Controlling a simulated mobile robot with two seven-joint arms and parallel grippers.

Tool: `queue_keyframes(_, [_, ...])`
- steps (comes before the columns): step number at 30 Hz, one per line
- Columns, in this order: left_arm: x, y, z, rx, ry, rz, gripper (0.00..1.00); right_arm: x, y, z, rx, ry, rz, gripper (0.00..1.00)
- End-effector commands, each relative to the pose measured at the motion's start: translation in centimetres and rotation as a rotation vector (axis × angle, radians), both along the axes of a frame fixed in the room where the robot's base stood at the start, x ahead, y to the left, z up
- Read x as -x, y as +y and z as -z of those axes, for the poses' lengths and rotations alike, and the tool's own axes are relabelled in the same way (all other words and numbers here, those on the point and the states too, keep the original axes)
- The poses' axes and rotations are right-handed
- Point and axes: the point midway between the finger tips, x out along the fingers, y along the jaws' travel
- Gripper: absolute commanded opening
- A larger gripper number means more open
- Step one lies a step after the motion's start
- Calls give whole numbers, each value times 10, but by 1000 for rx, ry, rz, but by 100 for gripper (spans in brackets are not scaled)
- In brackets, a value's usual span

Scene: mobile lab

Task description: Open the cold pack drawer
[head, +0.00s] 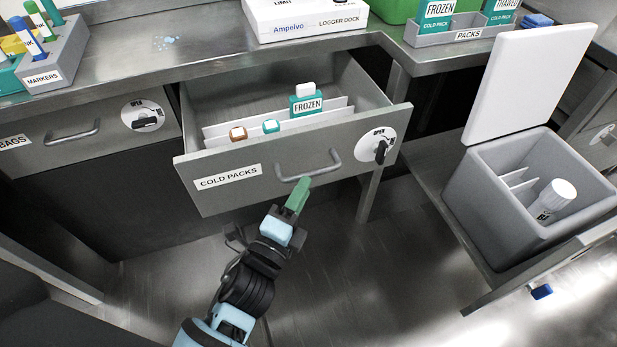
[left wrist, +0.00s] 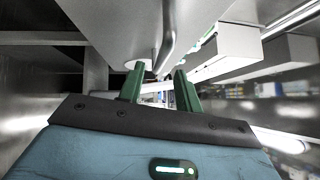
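The cold pack drawer (head: 230,186), labelled COLD PACKS, is pulled out from under the counter, and its inside shows. Its dividers stand among a teal FROZEN pack (head: 306,104), a teal-capped item and a brown-capped item. The drawer's bar handle (head: 309,167) is on the front; it also shows in the left wrist view (left wrist: 171,38). My left gripper (head: 298,191) is just in front of and below the handle. Its green fingers (left wrist: 160,84) are apart in the left wrist view, with the handle near their tips; contact cannot be told. My right gripper is out of view.
The drawer's dial latch (head: 381,151) sits right of the handle. A closed BAGS drawer (head: 85,135) is at left. An open grey cooler (head: 520,220) with a bottle stands at right. A logger dock box (head: 305,18) and marker holder (head: 62,55) are on the counter.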

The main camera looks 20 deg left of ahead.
Motion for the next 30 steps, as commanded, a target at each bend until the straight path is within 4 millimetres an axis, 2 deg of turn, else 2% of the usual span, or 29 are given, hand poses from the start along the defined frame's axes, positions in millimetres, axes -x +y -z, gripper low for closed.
queue_keyframes(3, [14, 3, 2, 0, 2, -2, 34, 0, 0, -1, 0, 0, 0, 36])
queue_keyframes(8, [22, 5, 3, -1, -1, -1, 34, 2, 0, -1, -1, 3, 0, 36])
queue_keyframes(25, [24, 5, 4, 1, 1, -1, 34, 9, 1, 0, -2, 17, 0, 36])
queue_keyframes(28, [30, 9, 14, 37, 38, -4, 34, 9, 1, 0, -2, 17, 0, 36])
queue_keyframes(30, [43, 16, 32, 105, 106, -13, 34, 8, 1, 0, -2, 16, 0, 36])
